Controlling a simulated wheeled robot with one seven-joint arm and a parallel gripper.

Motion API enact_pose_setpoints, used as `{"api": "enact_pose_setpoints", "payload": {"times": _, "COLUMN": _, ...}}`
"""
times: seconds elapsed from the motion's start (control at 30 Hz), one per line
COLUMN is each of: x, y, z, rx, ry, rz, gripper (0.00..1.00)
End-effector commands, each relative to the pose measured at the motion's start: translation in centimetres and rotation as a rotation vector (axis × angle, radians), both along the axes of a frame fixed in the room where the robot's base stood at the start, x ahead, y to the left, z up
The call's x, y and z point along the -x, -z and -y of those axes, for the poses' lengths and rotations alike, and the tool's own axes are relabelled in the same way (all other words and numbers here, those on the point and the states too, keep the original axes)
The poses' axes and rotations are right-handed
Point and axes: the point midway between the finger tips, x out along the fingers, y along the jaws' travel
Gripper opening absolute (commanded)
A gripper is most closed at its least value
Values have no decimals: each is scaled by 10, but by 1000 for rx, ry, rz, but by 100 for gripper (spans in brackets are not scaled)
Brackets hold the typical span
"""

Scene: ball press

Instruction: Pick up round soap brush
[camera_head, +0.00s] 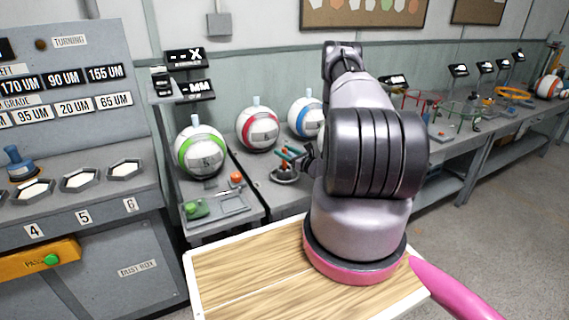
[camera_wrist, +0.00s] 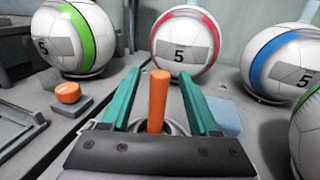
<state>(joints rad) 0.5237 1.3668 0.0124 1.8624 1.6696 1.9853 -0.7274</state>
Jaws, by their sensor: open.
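An upright orange handle (camera_wrist: 157,103), which looks like the round soap brush, stands on the grey bench. A dark round base shows under it in the head view (camera_head: 285,174). My gripper (camera_wrist: 160,74) is open, with its two teal fingers on either side of the handle. Gaps show between the handle and both fingers in the wrist view. In the head view my gripper (camera_head: 291,153) is low over the round base, small and partly hidden by my arm. The lower part of the brush is mostly hidden behind my gripper body in the wrist view.
White balls with green (camera_head: 199,150), red (camera_head: 258,130) and blue (camera_head: 304,117) bands stand behind and beside my gripper. An orange knob (camera_wrist: 68,92) is to the left. A light blue flat piece (camera_wrist: 222,116) lies right of the right finger.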

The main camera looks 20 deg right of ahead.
Motion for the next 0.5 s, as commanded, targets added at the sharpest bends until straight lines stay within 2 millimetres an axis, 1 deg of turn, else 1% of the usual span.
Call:
{"api": "enact_pose_setpoints", "payload": {"times": 0.07, "x": -3, "y": 0, "z": -1, "rx": 0, "ry": 0, "rz": 0, "gripper": 62}}
{"api": "enact_pose_setpoints", "payload": {"times": 0.27, "x": -3, "y": 0, "z": -1, "rx": -1, "ry": 1, "rz": 0, "gripper": 62}}
{"api": "enact_pose_setpoints", "payload": {"times": 0.3, "x": -3, "y": 0, "z": -1, "rx": -1, "ry": 1, "rz": 0, "gripper": 46}}
{"api": "enact_pose_setpoints", "payload": {"times": 0.37, "x": -3, "y": 0, "z": -1, "rx": -1, "ry": 0, "rz": 0, "gripper": 23}}
{"api": "enact_pose_setpoints", "payload": {"times": 0.4, "x": -3, "y": 0, "z": -1, "rx": -1, "ry": 0, "rz": 0, "gripper": 8}}
{"api": "enact_pose_setpoints", "payload": {"times": 0.43, "x": -3, "y": 0, "z": -1, "rx": -1, "ry": 0, "rz": 0, "gripper": 0}}
{"api": "enact_pose_setpoints", "payload": {"times": 0.5, "x": -3, "y": 0, "z": -1, "rx": -1, "ry": 0, "rz": 0, "gripper": 0}}
